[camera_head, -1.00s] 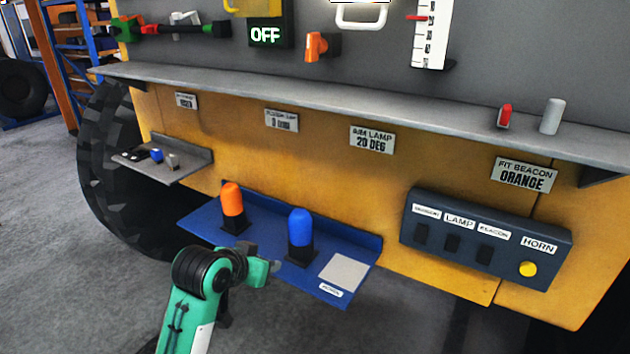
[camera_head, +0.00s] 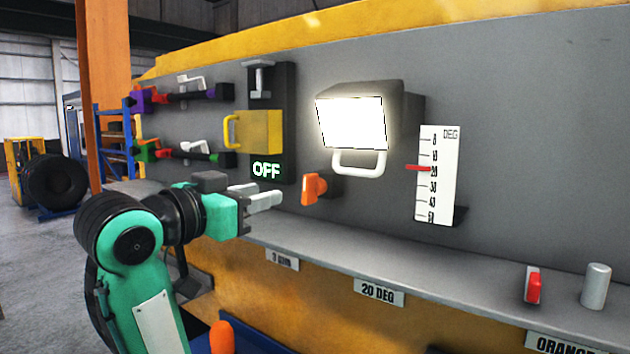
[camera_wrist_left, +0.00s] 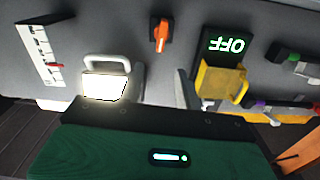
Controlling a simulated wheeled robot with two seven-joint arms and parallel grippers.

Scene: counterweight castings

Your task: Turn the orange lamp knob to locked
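The orange lamp knob (camera_head: 313,188) sits on the grey panel in the head view, below and left of the lit lamp (camera_head: 352,123). It also shows in the wrist view (camera_wrist_left: 161,36), which sees the panel upside down. Its locked marking cannot be made out. My left gripper (camera_head: 266,199) is left of the knob in the head view, apart from it, with its grey fingers pointing right. My right gripper is in neither view.
A yellow handle block (camera_head: 258,132) and a green OFF display (camera_head: 266,169) are left of the knob. A degree scale (camera_head: 438,175) with a red pointer stands right of the lamp. A grey shelf (camera_head: 400,268) runs below, holding a red switch (camera_head: 533,286) and a grey cylinder (camera_head: 596,286).

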